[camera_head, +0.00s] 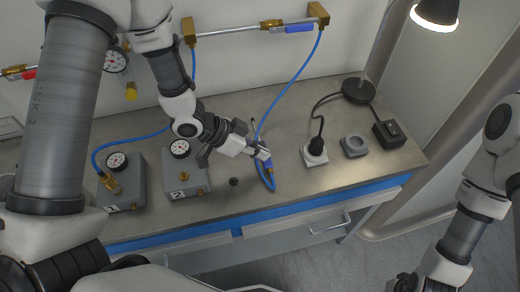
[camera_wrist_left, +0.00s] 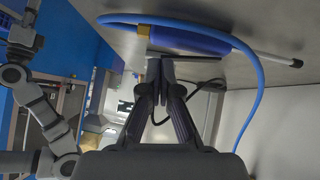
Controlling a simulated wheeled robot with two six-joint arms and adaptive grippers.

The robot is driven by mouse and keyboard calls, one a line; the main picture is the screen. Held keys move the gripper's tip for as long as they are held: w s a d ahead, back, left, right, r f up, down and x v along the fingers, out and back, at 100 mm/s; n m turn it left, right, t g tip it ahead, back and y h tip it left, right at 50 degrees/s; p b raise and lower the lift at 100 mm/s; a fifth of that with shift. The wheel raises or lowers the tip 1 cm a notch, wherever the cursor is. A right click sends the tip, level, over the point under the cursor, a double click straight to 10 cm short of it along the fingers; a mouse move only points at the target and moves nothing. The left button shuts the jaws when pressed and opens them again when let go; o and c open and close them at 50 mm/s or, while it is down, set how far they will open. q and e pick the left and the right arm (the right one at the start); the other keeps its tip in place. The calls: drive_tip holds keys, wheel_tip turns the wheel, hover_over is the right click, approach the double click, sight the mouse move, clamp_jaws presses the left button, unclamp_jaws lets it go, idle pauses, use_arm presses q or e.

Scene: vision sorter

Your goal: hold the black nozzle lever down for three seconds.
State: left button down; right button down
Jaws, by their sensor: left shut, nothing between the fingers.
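The blue air nozzle (camera_head: 267,176) lies on the grey bench top near its front edge, with a blue hose running from it. In the left wrist view the nozzle (camera_wrist_left: 190,40) shows its blue body, brass fitting and thin pale tube. A thin black strip, seemingly the black lever (camera_wrist_left: 192,57), runs along the body. My left gripper (camera_head: 264,155) is shut and empty, right at the nozzle; its fingertips (camera_wrist_left: 161,66) are beside the strip. I cannot tell whether they touch it or whether it is pressed. My right gripper (camera_head: 405,284) is at the bottom edge, mostly cut off.
Two grey gauge boxes, one marked 1 (camera_head: 124,188) and one marked 2 (camera_head: 187,180), stand left of the nozzle. A small dark knob (camera_head: 234,182) lies between. On the right are a white socket block (camera_head: 314,156), a grey block (camera_head: 354,146), a black box (camera_head: 389,134) and a lamp base (camera_head: 358,91).

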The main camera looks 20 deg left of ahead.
use_arm(q)
drive_tip(key=shift+r, duration=0.35)
drive_tip(key=w+d+r+p+v, duration=0.1)
drive_tip(key=p+v, duration=0.4)
drive_tip(key=v, duration=0.8)
drive_tip(key=shift+d+r+p, duration=0.3)
drive_tip(key=shift+r+p, duration=0.05)
drive_tip(key=shift+r, duration=0.1)
drive_tip(key=shift+w, duration=0.2)
drive_tip(key=shift+s+f, duration=0.1)
